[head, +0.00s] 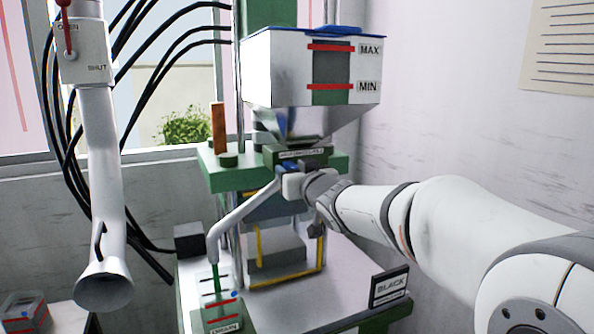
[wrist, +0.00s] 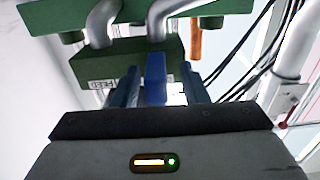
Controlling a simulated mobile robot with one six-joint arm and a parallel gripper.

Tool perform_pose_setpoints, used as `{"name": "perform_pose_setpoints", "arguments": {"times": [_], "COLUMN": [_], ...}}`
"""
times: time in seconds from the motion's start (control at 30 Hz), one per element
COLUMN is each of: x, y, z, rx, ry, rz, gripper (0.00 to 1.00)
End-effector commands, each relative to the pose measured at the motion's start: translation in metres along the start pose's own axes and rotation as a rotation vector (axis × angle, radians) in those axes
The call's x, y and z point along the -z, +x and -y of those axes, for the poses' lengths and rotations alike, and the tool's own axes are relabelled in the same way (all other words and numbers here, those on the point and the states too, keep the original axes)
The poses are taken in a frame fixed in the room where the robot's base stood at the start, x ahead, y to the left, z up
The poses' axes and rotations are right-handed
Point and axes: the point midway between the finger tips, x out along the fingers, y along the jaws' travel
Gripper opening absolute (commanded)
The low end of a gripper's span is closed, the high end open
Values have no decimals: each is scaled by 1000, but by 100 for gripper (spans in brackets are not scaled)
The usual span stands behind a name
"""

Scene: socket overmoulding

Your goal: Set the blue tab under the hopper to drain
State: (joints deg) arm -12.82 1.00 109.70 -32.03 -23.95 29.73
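The hopper (head: 275,75) is a pale bin with red MAX and MIN lines; green shows in its window below MIN. A block (head: 312,153) with small lettering is under its funnel. The blue tab (wrist: 155,80) stands between my fingers in the wrist view, with a gap on each side. My gripper (wrist: 158,88) is open around it, seemingly not touching. In the head view my gripper (head: 285,175) reaches under the hopper, and the tab is mostly hidden there. A pale pipe (head: 243,207) slopes down left from the block to a box (head: 222,312) with a red-lined label. A green streak shows below its spout.
A green press frame (head: 225,178) with yellow bars (head: 258,245) stands beneath. A BLACK sign (head: 389,287) stands at the table's right. A hanging tube (head: 103,200) with an OPEN/SHUT lever (head: 67,35) is at left. Black cables run behind. In the wrist view a block (wrist: 115,68) reads FEED.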

Motion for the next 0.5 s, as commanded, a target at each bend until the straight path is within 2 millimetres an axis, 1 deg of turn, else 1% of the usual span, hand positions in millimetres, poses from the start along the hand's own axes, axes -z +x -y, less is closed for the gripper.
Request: {"name": "perform_pose_setpoints", "arguments": {"times": [0.1, 0.3, 0.4, 0.5], "x": [1, 1, 1, 0], "y": [-20, -50, -60, -65], "z": [0, 0, -1, 0], "rx": [-1, 0, 0, 0], "ry": [0, 0, -1, 1], "rz": [-3, -2, -2, -2], "gripper": [40, 40, 40, 40]}}
